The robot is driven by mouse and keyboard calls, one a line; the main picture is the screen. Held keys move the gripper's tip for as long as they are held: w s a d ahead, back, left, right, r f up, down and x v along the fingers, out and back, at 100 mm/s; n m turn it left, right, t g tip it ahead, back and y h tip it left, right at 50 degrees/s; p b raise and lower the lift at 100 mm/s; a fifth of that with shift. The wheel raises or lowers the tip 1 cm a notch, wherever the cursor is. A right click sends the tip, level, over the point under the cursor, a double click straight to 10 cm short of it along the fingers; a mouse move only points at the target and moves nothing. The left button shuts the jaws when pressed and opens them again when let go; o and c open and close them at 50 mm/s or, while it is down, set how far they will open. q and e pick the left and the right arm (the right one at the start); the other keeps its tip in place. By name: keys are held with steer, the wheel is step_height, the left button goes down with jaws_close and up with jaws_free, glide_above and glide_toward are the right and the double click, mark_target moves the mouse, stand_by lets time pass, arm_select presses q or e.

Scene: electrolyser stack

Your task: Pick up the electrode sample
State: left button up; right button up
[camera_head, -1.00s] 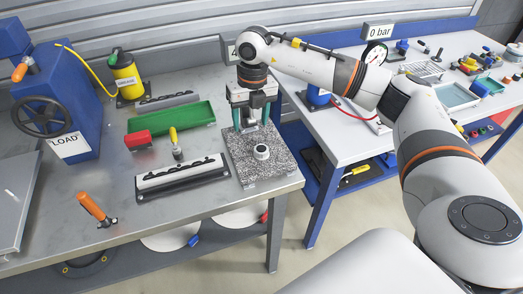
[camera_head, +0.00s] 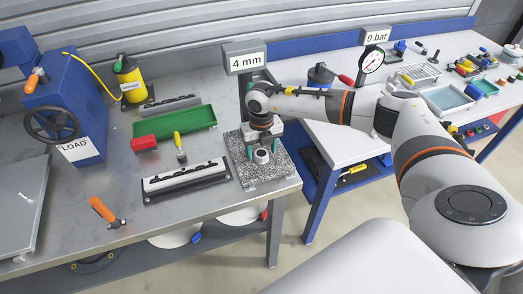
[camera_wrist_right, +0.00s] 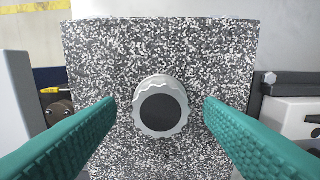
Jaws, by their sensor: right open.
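The electrode sample appears to be the dark round disc (camera_wrist_right: 161,108) seated in a pale, scalloped round piece (camera_wrist_right: 140,122) on the speckled plate. The pale piece also shows on the speckled plate (camera_head: 255,178) at the right front of the grey bench in the head view. My right gripper (camera_head: 263,153) is over the plate, its teal fingers on either side of the pale piece. In the right wrist view my right gripper (camera_wrist_right: 160,106) is open and empty, with the disc between the fingers and clear gaps on both sides. My left gripper is not in view.
A "4 mm" display (camera_head: 244,58) stands just behind my right gripper. A black-and-white rail (camera_head: 187,179) lies left of the plate, with a yellow-handled tool (camera_head: 179,147) and green tray (camera_head: 188,125) beyond. The white bench (camera_head: 350,143) stands to the right.

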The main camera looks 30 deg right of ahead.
steer(key=shift+f, duration=0.35)
steer(key=c, duration=1.2)
steer(key=shift+o, duration=0.2)
steer(key=shift+r, duration=0.15)
